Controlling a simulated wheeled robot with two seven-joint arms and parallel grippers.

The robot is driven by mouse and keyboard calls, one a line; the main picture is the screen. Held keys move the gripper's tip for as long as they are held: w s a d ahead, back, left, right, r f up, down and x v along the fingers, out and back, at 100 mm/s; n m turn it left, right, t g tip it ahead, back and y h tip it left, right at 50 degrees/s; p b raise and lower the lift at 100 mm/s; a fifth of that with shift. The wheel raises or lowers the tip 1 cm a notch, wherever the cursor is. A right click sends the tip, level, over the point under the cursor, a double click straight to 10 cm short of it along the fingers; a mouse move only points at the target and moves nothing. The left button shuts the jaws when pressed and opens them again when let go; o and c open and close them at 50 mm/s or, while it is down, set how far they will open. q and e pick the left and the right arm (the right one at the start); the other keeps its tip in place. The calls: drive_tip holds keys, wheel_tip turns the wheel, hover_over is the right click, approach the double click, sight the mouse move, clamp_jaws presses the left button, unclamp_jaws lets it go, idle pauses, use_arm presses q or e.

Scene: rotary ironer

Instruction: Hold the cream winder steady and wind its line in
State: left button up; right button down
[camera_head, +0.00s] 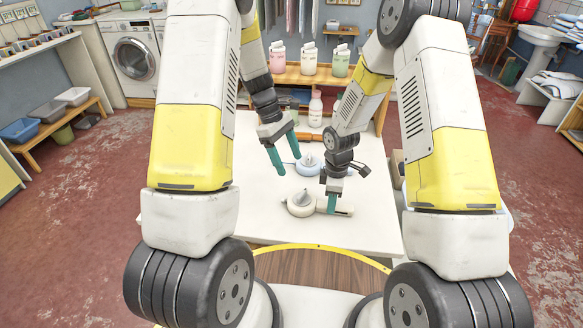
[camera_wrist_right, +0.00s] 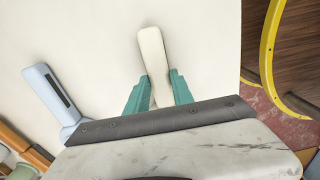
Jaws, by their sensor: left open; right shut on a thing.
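The cream winder (camera_head: 299,204) lies on the white table (camera_head: 265,222), its round body to the left and its handle pointing right. My right gripper (camera_head: 333,203) reaches down over the handle and is shut on it. In the right wrist view the cream handle (camera_wrist_right: 152,50) stands out between the two green fingers (camera_wrist_right: 157,92); the round body is hidden there. My left gripper (camera_head: 287,162) is open and empty, above the table, behind and left of the cream winder. The cream winder's line cannot be made out.
A light blue winder (camera_head: 307,164) lies just behind the cream one; its handle (camera_wrist_right: 45,88) shows in the wrist view. A pink-and-white bottle (camera_head: 315,110) stands at the table's back. Several jugs (camera_head: 309,60) stand on a wooden shelf behind. The table's front left is clear.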

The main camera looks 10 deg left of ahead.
idle(0.3)
drive_tip(key=c, duration=1)
unclamp_jaws()
